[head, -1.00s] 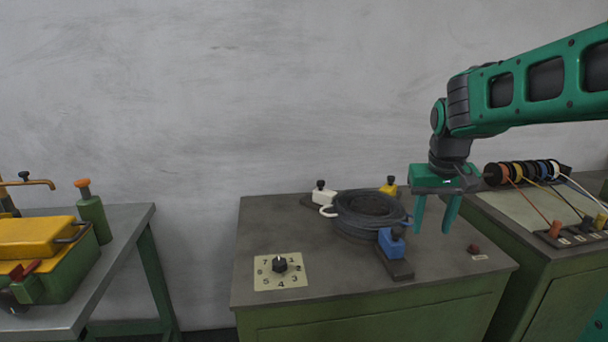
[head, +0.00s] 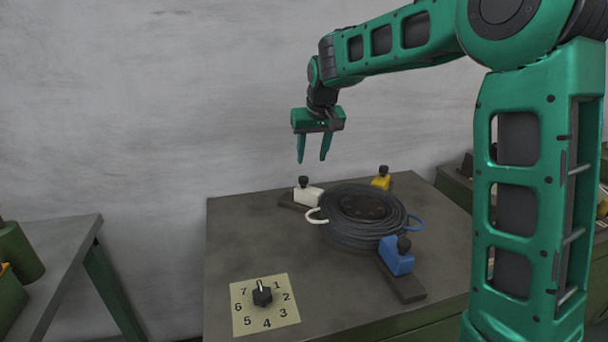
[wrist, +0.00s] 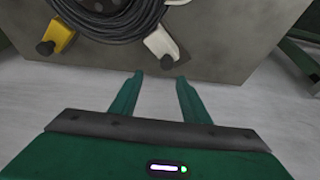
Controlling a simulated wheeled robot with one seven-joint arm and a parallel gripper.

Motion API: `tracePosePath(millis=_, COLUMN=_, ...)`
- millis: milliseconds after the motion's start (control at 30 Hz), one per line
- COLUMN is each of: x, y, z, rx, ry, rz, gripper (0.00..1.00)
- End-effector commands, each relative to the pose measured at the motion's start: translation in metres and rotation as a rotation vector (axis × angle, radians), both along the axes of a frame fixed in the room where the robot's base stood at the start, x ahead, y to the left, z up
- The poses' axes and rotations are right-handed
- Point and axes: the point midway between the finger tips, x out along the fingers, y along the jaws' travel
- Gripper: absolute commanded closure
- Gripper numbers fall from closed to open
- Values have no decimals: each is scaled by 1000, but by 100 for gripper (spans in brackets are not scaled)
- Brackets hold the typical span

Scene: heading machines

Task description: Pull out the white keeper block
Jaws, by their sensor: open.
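The white keeper block (head: 309,196) with a black knob on top sits on a dark rail at the back left of a black coil (head: 350,228). It also shows in the wrist view (wrist: 161,44), close beside the coil. My gripper (head: 313,162) is open and empty, pointing down above and a little behind the white block in the head view. In the wrist view the two green fingers (wrist: 158,76) are spread apart, with the white block beyond their tips and not between them.
A yellow block (head: 381,182) stands at the back and a blue block (head: 396,258) at the front right of the coil. A numbered dial (head: 262,294) lies front left on the bench (head: 225,240). Bare bench lies left of the coil.

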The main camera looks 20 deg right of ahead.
Motion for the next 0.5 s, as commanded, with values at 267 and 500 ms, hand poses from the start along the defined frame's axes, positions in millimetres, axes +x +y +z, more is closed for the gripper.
tracePosePath(millis=267, x=19, y=18, z=-49, rx=0, ry=6, rz=23, gripper=57)
tracePosePath(millis=500, x=30, y=21, z=-76, rx=0, ry=2, rz=25, gripper=57)
